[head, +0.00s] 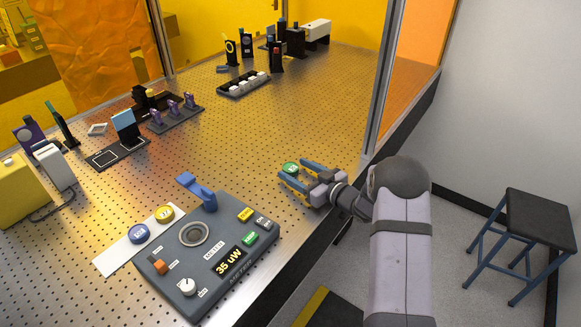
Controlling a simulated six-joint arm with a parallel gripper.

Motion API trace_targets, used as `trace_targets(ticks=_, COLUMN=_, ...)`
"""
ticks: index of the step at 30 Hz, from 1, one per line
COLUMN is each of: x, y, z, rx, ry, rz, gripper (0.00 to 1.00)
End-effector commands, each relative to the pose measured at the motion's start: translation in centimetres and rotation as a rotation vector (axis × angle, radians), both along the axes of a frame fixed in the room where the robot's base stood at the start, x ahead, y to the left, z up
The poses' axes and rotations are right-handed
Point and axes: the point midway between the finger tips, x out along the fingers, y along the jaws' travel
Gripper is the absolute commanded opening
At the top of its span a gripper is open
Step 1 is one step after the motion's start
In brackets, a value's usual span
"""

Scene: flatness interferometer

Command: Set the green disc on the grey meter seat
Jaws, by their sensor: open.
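The green disc (289,168) lies at the front right of the perforated table, or just above it; I cannot tell which. My gripper (293,169) is open, with its two blue-tipped fingers on either side of the disc. Whether the fingers touch the disc cannot be told. The grey meter seat (194,234) is a round ring on top of the dark grey meter box (211,262), left of and nearer than my gripper. The seat looks empty. The meter's display reads 35 uW.
A blue lever (196,190) stands up at the meter's back edge. Optics mounts (175,112) stand further back. The perforated table (235,135) is clear in the middle.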

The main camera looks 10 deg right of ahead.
Motion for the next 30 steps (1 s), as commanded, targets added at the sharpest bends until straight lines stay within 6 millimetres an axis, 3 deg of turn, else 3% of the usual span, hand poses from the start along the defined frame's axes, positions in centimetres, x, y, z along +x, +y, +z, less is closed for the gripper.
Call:
trace_targets(ticks=9, x=0.3, y=0.2, z=-0.1, rx=0.000, ry=0.001, rz=-0.001, gripper=0.59)
trace_targets(ticks=14, x=0.3, y=0.2, z=-0.1, rx=0.000, ry=0.001, rz=-0.001, gripper=0.21)
trace_targets(ticks=17, x=0.3, y=0.2, z=-0.1, rx=0.001, ry=0.000, rz=-0.001, gripper=0.12)
trace_targets(ticks=25, x=0.3, y=0.2, z=0.2, rx=0.000, ry=-0.001, rz=-0.001, gripper=0.12)
trace_targets(ticks=30, x=0.3, y=0.2, z=1.5, rx=-0.001, ry=-0.003, rz=-0.001, gripper=0.12)
